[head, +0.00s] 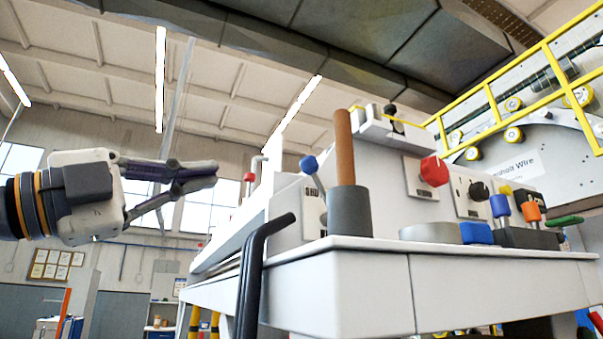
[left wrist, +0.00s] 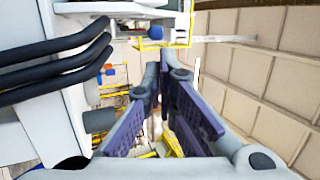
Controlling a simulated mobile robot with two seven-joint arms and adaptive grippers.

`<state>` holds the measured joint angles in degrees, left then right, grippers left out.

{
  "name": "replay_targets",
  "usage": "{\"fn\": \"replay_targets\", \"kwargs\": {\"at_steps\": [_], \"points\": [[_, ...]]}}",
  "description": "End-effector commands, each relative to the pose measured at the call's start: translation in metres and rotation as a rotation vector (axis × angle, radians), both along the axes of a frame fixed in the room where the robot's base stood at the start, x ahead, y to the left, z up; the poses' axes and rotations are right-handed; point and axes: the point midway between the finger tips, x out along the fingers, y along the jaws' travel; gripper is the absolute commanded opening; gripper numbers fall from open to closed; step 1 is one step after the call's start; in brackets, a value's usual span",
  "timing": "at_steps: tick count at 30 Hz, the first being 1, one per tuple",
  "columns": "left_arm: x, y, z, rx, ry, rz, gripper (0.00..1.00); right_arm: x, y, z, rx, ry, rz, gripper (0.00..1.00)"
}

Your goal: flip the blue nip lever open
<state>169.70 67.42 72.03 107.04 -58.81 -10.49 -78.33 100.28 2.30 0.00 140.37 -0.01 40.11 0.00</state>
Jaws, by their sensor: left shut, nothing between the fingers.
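A lever with a blue knob (head: 308,163) stands on the near side of the white machine, left of a brown rod in a grey cup. A second, blue-topped lever (head: 500,206) stands farther right in a dark block, so I cannot tell for certain which is the nip lever. My left gripper (head: 212,172) is raised left of the machine, fingers shut and empty, tips pointing right, apart from both levers. My right gripper is not in view.
Black bent tubes (head: 260,265) rise in front of the white machine table (head: 340,290). The grey cup (head: 350,211) with its brown rod (head: 344,145) stands by the near lever. A red knob (head: 434,171) and an orange lever (head: 532,211) are farther right. Air around my left gripper is clear.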

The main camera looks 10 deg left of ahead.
Motion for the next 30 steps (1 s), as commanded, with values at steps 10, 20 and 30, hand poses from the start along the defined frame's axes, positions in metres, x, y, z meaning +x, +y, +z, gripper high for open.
{"fn": "replay_targets", "kwargs": {"at_steps": [10,20,30], "points": [[0.009,-0.010,0.003,0.001,0.006,-0.003,0.00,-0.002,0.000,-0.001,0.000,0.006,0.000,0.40],[0.053,-0.057,0.032,0.001,0.003,-0.003,0.00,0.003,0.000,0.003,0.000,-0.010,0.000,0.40],[0.086,-0.091,0.052,-0.002,0.003,-0.003,0.00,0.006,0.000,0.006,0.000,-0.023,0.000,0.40]]}}
